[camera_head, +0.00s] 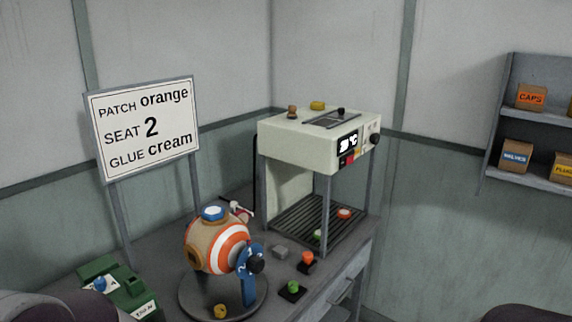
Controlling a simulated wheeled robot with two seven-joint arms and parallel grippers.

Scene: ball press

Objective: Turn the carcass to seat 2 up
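The carcass (214,244) is a round ball with tan panels and orange-and-white rings, held in a stand on a round grey base (188,305). A blue-and-white round piece (212,213) is on its top. A tan round seat (197,258) faces the lower left. A blue upright bracket (248,284) with a black knob (257,263) is at its right side. The markings on the bracket are too small to read surely. Neither gripper shows; only dark rounded parts, probably my arms, are at the bottom left and bottom right edges.
A sign (145,127) reads patch orange, seat 2, glue cream. A cream press (316,142) stands behind the carcass. Orange (308,258) and green (292,288) buttons are right of it, a green device (115,287) left. Boxes sit on a shelf (530,122) at right.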

